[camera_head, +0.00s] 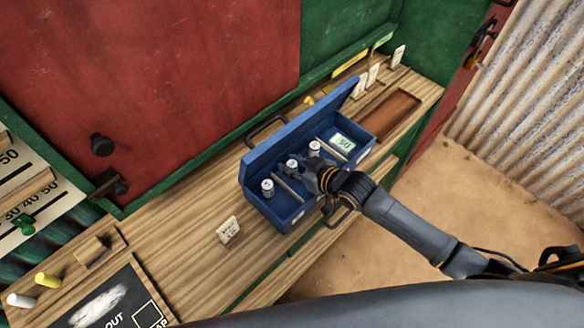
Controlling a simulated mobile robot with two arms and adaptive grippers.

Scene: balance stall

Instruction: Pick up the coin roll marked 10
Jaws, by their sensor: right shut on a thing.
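A blue cash box (270,215) stands open on the wooden counter, its lid raised at the back. Three pale coin rolls stand upright in it: a left roll (267,188), a middle roll (291,166) and a right roll (314,148). The marks on their tops are too small to read. My right gripper (300,166) reaches into the box from the right and is shut on the middle roll, partly hiding it. The roll still appears to be inside the box. My left gripper is not in view.
Thin dividers (289,190) and a green-and-white note (342,143) are in the box. A brown tray (388,117) lies behind it to the right. Yellow (47,280) and white (20,300) cylinders are at the left.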

